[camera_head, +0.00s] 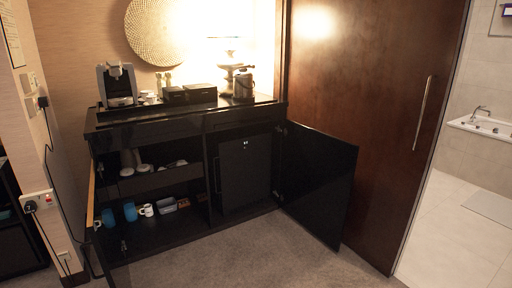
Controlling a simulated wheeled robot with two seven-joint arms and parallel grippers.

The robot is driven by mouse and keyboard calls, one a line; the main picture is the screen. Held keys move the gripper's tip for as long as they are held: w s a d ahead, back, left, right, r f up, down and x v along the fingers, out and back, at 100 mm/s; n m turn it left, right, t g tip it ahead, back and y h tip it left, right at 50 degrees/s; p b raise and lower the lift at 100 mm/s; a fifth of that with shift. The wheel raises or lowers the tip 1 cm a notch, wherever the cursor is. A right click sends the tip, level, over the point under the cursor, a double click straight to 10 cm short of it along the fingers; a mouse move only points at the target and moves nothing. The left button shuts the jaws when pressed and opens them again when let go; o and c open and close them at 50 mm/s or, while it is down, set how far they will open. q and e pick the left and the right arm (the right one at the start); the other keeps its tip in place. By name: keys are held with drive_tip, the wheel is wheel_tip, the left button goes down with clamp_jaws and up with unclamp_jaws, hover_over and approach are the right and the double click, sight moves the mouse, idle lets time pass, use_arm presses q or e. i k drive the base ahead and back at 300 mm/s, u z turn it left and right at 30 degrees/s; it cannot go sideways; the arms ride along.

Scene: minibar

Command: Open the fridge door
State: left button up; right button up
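The black fridge (246,172) stands in the right compartment of a low black cabinet (160,128). Its front faces the room and its door looks shut. A thin dark upright handle (216,176) shows at the left side of the fridge front. A small light mark is near the top of the front. The cabinet's right door (318,182) is swung wide open to the right of the fridge. Neither of my grippers is in view.
The left compartment is open, with blue cups (129,212) and a white mug (146,210) on its lower shelf. A coffee machine (118,84) and a kettle (243,84) stand on top. Carpet (225,255) in front is clear. A wooden door (385,130) is at right.

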sight(244, 162)
drive_tip(key=z, duration=0.25)
drive_tip(key=i, duration=2.55)
drive_tip(key=u, duration=1.35)
drive_tip(key=i, duration=1.35)
drive_tip(key=u, duration=0.3)
